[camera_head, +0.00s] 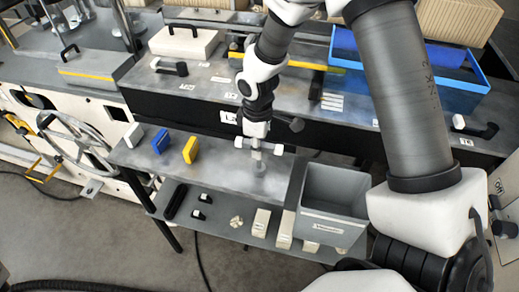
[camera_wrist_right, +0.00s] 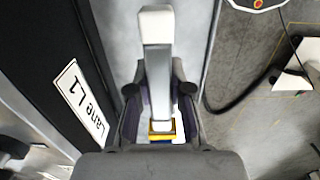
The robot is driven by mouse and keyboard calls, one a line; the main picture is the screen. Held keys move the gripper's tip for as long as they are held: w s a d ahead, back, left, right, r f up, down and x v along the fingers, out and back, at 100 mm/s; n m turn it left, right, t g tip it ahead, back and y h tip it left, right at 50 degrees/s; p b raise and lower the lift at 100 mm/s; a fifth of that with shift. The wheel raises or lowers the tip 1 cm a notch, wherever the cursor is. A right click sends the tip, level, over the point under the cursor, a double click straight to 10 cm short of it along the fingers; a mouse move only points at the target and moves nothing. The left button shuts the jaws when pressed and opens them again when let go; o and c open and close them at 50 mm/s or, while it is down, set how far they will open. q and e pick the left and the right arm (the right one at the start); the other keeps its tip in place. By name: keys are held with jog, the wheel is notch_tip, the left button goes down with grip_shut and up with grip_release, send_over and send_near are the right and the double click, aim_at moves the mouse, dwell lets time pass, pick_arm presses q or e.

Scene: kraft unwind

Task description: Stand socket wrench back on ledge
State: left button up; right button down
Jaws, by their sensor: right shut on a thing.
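My right gripper (camera_head: 257,147) is above the grey ledge (camera_head: 215,170) in the head view, pointing down. In the right wrist view its fingers (camera_wrist_right: 160,115) are closed around a pale grey bar (camera_wrist_right: 157,60), which I take to be the socket wrench. In the head view the wrench is small and largely hidden by the gripper, with a grey piece below the fingers close over the ledge. I cannot tell whether it touches the ledge. My left gripper is in neither view.
A yellow block (camera_head: 190,150), a blue block (camera_head: 161,141) and a white block (camera_head: 133,135) stand on the ledge to the left. A grey bin (camera_head: 335,195) is to the right. A lower shelf (camera_head: 220,213) holds several small items. A machine face rises behind.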

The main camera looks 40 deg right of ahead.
jog(key=shift+w, duration=0.15)
jog(key=shift+w+d+f, duration=0.15)
jog(key=shift+w+d, duration=0.05)
jog(key=shift+d, duration=0.05)
jog(key=c, duration=1.1)
grip_release()
jog(key=shift+d+f, duration=0.1)
jog(key=shift+d, duration=0.15)
jog(key=shift+s+a+r, duration=0.15)
jog(key=shift+a+r, duration=0.05)
jog(key=shift+a, duration=0.1)
jog(key=shift+r, duration=0.2)
notch_tip(320, 180, up, 11)
jog(key=shift+f+b, duration=0.15)
jog(key=shift+b, duration=0.4)
jog(key=shift+d+r, duration=0.1)
jog(key=shift+r, duration=0.25)
